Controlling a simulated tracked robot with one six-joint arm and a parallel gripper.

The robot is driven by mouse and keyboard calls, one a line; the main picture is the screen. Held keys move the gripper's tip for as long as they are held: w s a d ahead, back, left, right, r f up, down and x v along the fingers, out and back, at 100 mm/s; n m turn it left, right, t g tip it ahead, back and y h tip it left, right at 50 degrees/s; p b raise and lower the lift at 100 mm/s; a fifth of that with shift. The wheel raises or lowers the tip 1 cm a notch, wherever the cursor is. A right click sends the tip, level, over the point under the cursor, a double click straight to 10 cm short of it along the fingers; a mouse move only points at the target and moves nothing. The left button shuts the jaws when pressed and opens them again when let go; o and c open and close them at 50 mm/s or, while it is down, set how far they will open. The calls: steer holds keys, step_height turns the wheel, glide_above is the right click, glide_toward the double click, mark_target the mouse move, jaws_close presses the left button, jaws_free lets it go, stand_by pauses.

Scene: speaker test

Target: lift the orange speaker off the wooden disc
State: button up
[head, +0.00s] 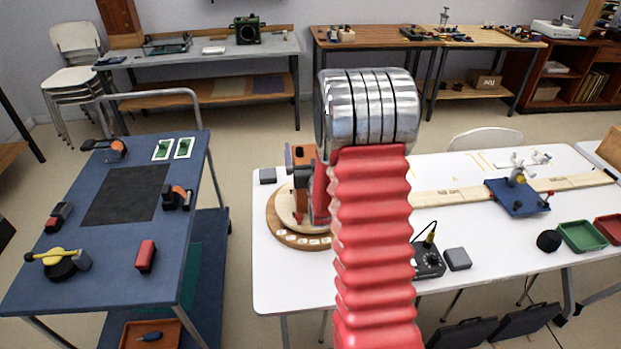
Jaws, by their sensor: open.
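The orange speaker (303,156) appears as a small orange-brown block with dark parts, left of my arm at the left end of the white table. It is above the wooden disc (283,236), a round pale board with small white labels along its front edge. My gripper (312,192) is open and only partly in view, with grey and red parts beside the speaker. My red ribbed arm and its chrome joint hide the right side of the disc and much of the gripper. I cannot tell whether the jaws touch the speaker.
A blue cart (105,262) stands left across a floor gap.

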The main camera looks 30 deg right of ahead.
steer(key=shift+a, duration=0.1)
stand_by(0.3)
steer(key=c, duration=1.8)
steer(key=shift+w+r, duration=0.1)
steer(key=shift+r, duration=0.05)
steer(key=shift+c, duration=0.9)
steer(key=shift+r, duration=0.1)
steer(key=shift+r, duration=4.95)
